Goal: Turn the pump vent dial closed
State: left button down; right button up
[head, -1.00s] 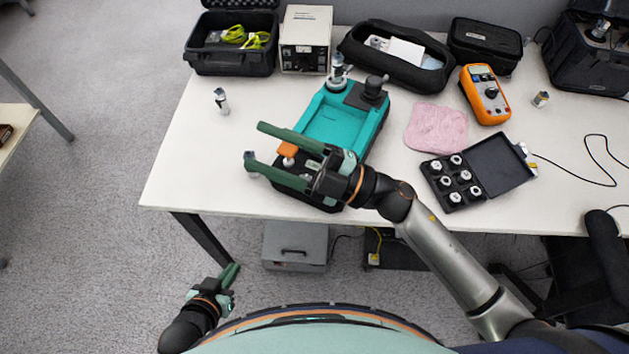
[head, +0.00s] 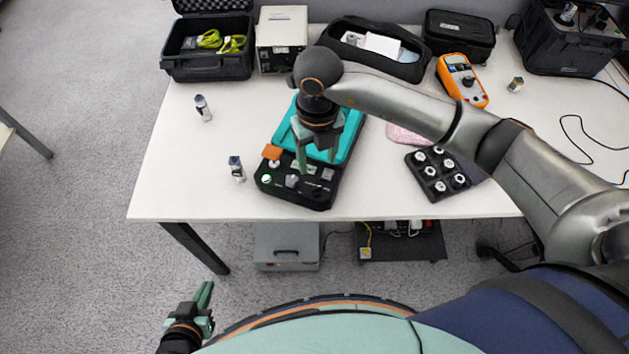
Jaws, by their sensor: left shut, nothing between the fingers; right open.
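The teal and black calibrator unit (head: 283,142) lies on the table with its black control panel facing me. My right arm hides the unit's back. My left gripper (head: 206,298) is shut and empty, low in front of the table.
A black case of round adapters (head: 436,174) and a partly hidden pink cloth (head: 405,134) lie to the right. A multimeter (head: 462,80) lies behind them. The left front tabletop is clear.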

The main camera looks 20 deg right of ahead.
aim_at(317, 187)
notch_tip(317, 187, down, 10)
jog(key=shift+a+r, duration=0.1)
dwell(0.4)
grip_shut()
dwell(0.3)
